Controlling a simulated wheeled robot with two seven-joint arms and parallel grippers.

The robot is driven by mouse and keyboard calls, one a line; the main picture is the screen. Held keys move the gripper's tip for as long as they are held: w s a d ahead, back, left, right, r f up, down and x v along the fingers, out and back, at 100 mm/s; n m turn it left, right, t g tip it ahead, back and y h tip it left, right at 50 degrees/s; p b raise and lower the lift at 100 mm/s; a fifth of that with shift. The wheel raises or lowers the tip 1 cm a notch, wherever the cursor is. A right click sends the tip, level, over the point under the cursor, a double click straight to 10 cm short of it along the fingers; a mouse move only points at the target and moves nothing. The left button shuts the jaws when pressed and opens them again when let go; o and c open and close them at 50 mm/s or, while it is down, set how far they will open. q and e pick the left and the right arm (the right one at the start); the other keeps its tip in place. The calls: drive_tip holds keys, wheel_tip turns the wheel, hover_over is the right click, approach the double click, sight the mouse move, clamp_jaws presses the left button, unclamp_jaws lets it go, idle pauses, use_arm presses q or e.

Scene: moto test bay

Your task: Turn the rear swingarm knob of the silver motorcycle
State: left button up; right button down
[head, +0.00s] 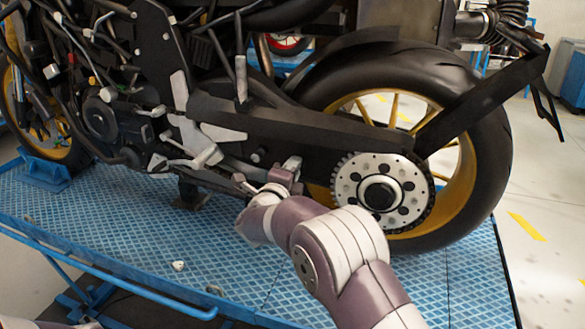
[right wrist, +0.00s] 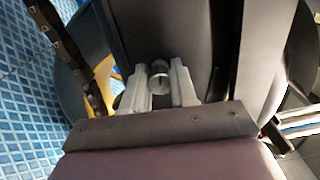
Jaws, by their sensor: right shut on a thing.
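The motorcycle (head: 310,125) stands side-on in the head view, mostly black with silver-grey parts and yellow wheel rims. Its long dark swingarm runs back to the rear wheel (head: 487,140). My right gripper (head: 292,163) is low beside the swingarm, ahead of the round rear sprocket (head: 382,193). In the right wrist view, the pale fingers of my right gripper (right wrist: 160,84) stand on either side of a small light round knob (right wrist: 158,76) and are shut on it. I cannot make out the knob in the head view. My left gripper is not in view.
The motorcycle stands on a blue ribbed platform (head: 130,225) with a blue rail (head: 100,285) along its near side. A small white piece (head: 178,266) lies on the platform. Foot controls and levers (head: 195,150) crowd the area left of my right gripper.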

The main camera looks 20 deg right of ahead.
drive_tip(key=n+p, duration=0.1)
drive_tip(key=n, duration=0.2)
drive_tip(key=shift+r+n+p, duration=0.15)
drive_tip(key=shift+n+p, duration=0.15)
drive_tip(key=shift+n, duration=0.1)
drive_tip(key=n+p, duration=0.2)
drive_tip(key=n, duration=0.2)
drive_tip(key=shift+n+p, duration=0.3)
drive_tip(key=n+p, duration=0.2)
drive_tip(key=n, duration=0.1)
drive_tip(key=shift+n, duration=0.3)
drive_tip(key=n+p, duration=0.3)
drive_tip(key=n, duration=0.1)
drive_tip(key=shift+n, duration=0.3)
drive_tip(key=n+p, duration=0.2)
drive_tip(key=n, duration=0.1)
drive_tip(key=shift+n, duration=0.3)
drive_tip(key=n+p, duration=0.2)
drive_tip(key=n, duration=0.1)
drive_tip(key=shift+r+n, duration=0.1)
drive_tip(key=shift+n, duration=0.2)
drive_tip(key=n+p, duration=0.2)
drive_tip(key=n, duration=0.1)
drive_tip(key=shift+n+p, duration=0.7)
drive_tip(key=shift+n, duration=0.9)
